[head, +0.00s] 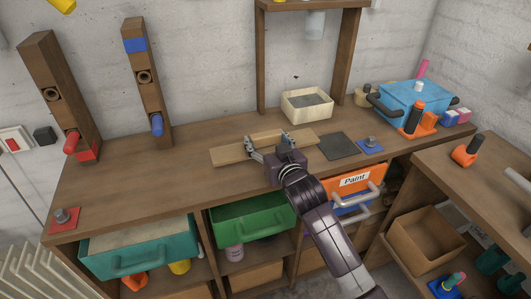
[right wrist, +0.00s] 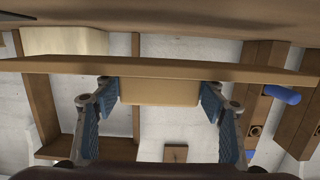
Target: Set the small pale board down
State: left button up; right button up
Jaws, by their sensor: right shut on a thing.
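The small pale board (right wrist: 160,92) is between the two blue finger pads of my right gripper (right wrist: 160,105) in the right wrist view. My right gripper (head: 268,145) also shows in the head view, shut on this board, over the middle of the workbench (head: 180,190). A longer, light wooden plank (head: 230,156) is right by the fingers. It crosses the right wrist view as a long strip (right wrist: 60,66) beside the held board. I cannot tell whether the held board touches the plank or the bench. My left gripper is not in view.
A dark square mat (head: 337,146) and a blue plate with a knob (head: 370,146) lie right of the gripper. A pale bin (head: 306,104) stands behind. A blue toolbox (head: 410,98) is at the back right. Open drawers (head: 140,250) project in front.

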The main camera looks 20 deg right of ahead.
aim_at(266, 152)
jog(key=shift+f, duration=2.35)
jog(key=shift+f, duration=0.1)
jog(key=o, duration=1.3)
jog(key=shift+s, duration=0.45)
jog(key=s, duration=0.3)
jog(key=s+r, duration=0.1)
jog(key=s, duration=0.3)
jog(key=s+r, duration=0.1)
jog(key=s, duration=0.3)
jog(key=shift+d+b, duration=0.2)
jog(key=shift+b, duration=0.2)
